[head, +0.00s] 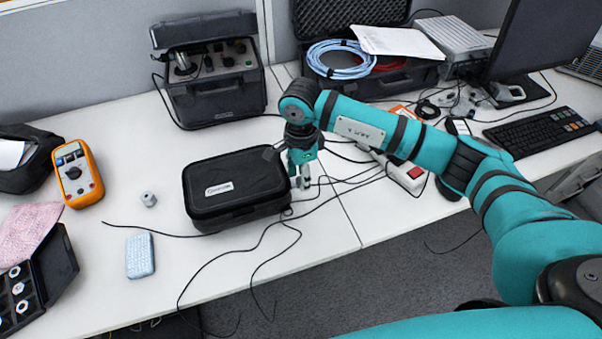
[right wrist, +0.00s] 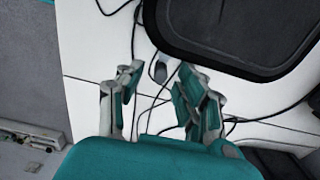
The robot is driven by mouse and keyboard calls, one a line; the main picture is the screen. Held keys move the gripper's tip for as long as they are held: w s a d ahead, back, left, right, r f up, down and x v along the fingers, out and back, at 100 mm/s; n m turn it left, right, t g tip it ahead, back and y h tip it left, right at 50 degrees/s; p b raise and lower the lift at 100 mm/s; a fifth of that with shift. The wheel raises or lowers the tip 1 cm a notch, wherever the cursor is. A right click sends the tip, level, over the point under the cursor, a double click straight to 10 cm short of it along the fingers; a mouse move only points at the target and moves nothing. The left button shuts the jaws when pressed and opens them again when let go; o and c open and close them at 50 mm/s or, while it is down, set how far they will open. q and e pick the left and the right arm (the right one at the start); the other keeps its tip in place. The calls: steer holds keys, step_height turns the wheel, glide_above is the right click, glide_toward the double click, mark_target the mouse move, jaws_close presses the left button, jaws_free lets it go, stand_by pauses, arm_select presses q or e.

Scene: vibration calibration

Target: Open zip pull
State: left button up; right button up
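A black zip case (head: 237,187) with a pale label lies closed on the white table in the head view. Its dark edge also fills the upper right of the right wrist view (right wrist: 235,35). My right gripper (head: 302,184) points down just beside the case's right side. In the right wrist view its two fingers (right wrist: 158,100) are apart with only cables and table visible between them. A small grey tab-like piece (right wrist: 160,71) shows beside the case edge, beyond the fingertips; I cannot tell for sure whether it is the zip pull. My left gripper is not in view.
Black cables (head: 262,240) run over the table around the case. A power strip (head: 405,174) lies to the right. An orange multimeter (head: 76,173), a small grey cylinder (head: 148,199) and a light blue block (head: 140,256) are to the left. An instrument case (head: 215,100) stands behind.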

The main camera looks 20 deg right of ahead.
jaws_close()
